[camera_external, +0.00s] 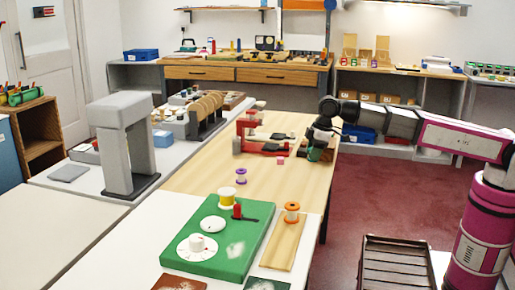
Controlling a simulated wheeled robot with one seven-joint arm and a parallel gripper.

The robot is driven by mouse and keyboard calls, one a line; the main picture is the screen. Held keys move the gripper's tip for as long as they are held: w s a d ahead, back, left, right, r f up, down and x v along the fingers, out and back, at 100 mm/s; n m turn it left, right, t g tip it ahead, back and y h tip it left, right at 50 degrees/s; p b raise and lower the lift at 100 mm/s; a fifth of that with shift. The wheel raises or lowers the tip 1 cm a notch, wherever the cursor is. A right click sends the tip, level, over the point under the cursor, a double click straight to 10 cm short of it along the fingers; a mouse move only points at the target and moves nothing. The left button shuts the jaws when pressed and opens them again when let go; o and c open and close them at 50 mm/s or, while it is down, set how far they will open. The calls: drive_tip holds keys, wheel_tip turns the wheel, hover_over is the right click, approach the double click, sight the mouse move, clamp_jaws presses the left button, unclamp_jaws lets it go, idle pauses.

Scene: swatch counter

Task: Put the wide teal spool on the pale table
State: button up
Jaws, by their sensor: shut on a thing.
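My gripper (317,150) is at the right edge of the pale wooden table (290,185), beside a red tool. It is shut on a small dark green-teal thing (314,155), which seems to be the wide teal spool. The jaws hide much of it. Whether it touches the table top or is held just above it, I cannot tell.
A red clamp-like tool (262,148) and a pink block (280,161) are left of the gripper. A purple spool (241,176) stands nearer the front. A green board (215,262) and an orange spool (292,208) are in front.

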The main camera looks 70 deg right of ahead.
drive_tip(key=shift+f, duration=1.85)
drive_tip(key=shift+f, duration=0.1)
drive_tip(key=o, duration=1)
drive_tip(key=v, duration=1.2)
